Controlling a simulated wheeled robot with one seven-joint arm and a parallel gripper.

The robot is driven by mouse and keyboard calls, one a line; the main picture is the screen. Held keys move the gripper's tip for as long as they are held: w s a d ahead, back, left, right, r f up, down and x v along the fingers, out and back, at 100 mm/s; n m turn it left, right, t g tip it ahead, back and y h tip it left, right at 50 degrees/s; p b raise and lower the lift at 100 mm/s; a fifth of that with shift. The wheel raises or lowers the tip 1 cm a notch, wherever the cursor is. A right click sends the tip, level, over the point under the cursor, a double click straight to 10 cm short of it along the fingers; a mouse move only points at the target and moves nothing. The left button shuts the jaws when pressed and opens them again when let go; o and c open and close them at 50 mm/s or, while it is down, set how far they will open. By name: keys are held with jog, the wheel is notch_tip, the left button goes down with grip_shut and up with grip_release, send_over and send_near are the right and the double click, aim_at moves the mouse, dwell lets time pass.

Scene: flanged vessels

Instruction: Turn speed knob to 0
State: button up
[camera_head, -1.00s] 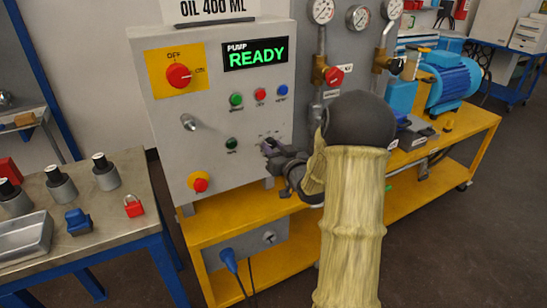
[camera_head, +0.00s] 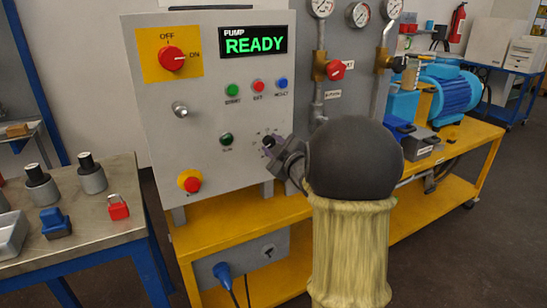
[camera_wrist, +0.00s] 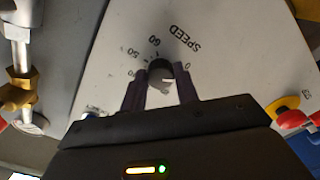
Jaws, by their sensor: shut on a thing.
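The speed knob (camera_wrist: 160,72) is a small dark round knob on the grey control panel (camera_head: 205,120). In the wrist view the word SPEED and numbers such as 60 and 50 are printed around it, upside down. My gripper (camera_wrist: 160,82) is shut on the knob, with one dark finger on each side. In the head view my gripper (camera_head: 272,150) is at the panel's lower right, and the knob is mostly hidden by the fingers. I cannot tell which number the knob points to.
The panel's display (camera_head: 254,46) reads PUMP READY. A red OFF/ON switch (camera_head: 171,58), several coloured buttons and a red emergency button (camera_head: 190,181) are on the panel. Pipes with a red valve handle (camera_head: 336,69) stand right of it. A metal table (camera_head: 105,205) is at left.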

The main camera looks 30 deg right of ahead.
jog(key=shift+n+b, duration=1.45)
jog(key=shift+n, duration=0.25)
jog(key=o, duration=1)
jog(key=shift+c, duration=0.2)
jog(key=s+p, duration=0.2)
jog(key=s, duration=1.5)
jog(key=shift+s+d, duration=0.25)
jog(key=shift+d, duration=0.05)
